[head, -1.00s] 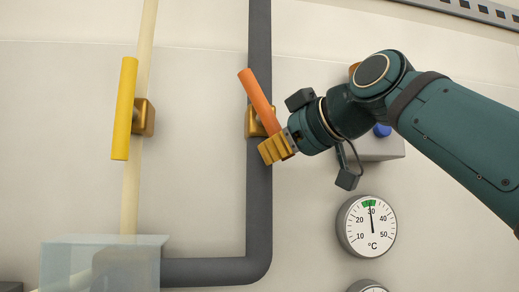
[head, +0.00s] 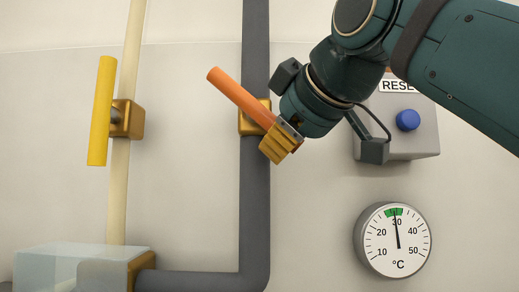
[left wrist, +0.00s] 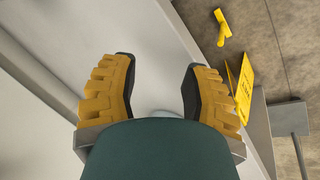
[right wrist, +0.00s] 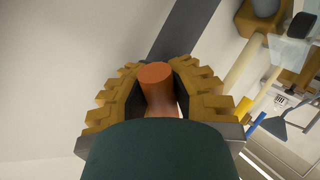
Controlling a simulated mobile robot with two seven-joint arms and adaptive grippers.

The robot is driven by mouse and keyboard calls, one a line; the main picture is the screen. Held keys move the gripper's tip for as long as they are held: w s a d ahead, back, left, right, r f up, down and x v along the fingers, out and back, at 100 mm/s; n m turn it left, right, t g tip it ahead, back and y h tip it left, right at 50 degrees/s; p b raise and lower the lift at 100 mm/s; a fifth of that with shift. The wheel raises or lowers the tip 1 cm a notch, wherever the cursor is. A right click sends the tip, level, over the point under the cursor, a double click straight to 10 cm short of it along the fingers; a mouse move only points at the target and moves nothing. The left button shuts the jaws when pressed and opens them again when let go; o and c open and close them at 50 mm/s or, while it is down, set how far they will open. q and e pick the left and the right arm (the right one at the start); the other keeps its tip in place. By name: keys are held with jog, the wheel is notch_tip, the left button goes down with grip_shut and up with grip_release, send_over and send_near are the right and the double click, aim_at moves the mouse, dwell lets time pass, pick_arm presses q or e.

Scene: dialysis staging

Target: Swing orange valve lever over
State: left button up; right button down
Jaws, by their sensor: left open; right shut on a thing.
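The orange valve lever (head: 238,95) sits on a brass valve body (head: 250,117) on the dark grey vertical pipe. It is tilted, its free end up and to the left. My right gripper (head: 278,145) is shut on the lever's lower end, in front of the pipe. In the right wrist view the orange lever (right wrist: 156,80) stands between the two yellow fingers (right wrist: 160,95). My left gripper (left wrist: 158,85) is open and empty in the left wrist view. It does not show in the head view.
A yellow lever (head: 102,110) is on the cream pipe (head: 118,200) to the left. A box with a blue button (head: 408,120) and a temperature dial (head: 394,240) are on the wall at right. A clear box (head: 60,265) is at lower left. A yellow floor sign (left wrist: 243,88) stands below my left gripper.

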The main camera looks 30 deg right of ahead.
jog(key=shift+s+d+r+n+g+h, duration=0.3)
jog(key=shift+r+n+g+h, duration=0.2)
jog(key=shift+r+n+h, duration=0.15)
jog(key=shift+s+d+r+n+g+h, duration=0.15)
jog(key=shift+s+r+n+g+h, duration=0.15)
jog(key=shift+r+n+g+h, duration=0.3)
jog(key=shift+d+r+n+g+h, duration=0.2)
jog(key=shift+r+n+g+h, duration=0.15)
jog(key=shift+n, duration=0.2)
jog(key=shift+r, duration=0.1)
jog(key=shift+n, duration=0.3)
dwell(0.4)
